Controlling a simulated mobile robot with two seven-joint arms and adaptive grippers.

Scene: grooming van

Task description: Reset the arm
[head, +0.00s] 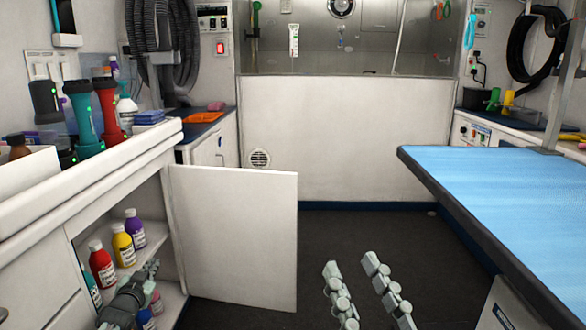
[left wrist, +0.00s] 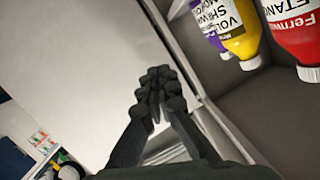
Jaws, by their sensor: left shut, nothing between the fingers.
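My left gripper (head: 150,268) is inside the open lower cabinet at the left, in front of the shelf bottles. In the left wrist view it (left wrist: 157,78) is shut with nothing between the fingers. My right gripper (head: 352,266) is at the bottom middle of the head view, over the dark floor. Its two fingers are spread apart and nothing shows between them.
The white cabinet door (head: 235,238) stands open just right of my left gripper. Red (head: 103,266), yellow (head: 123,246) and purple (head: 135,230) bottles stand on the shelf. A blue-topped table (head: 490,190) is at the right. The middle floor (head: 350,230) is clear.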

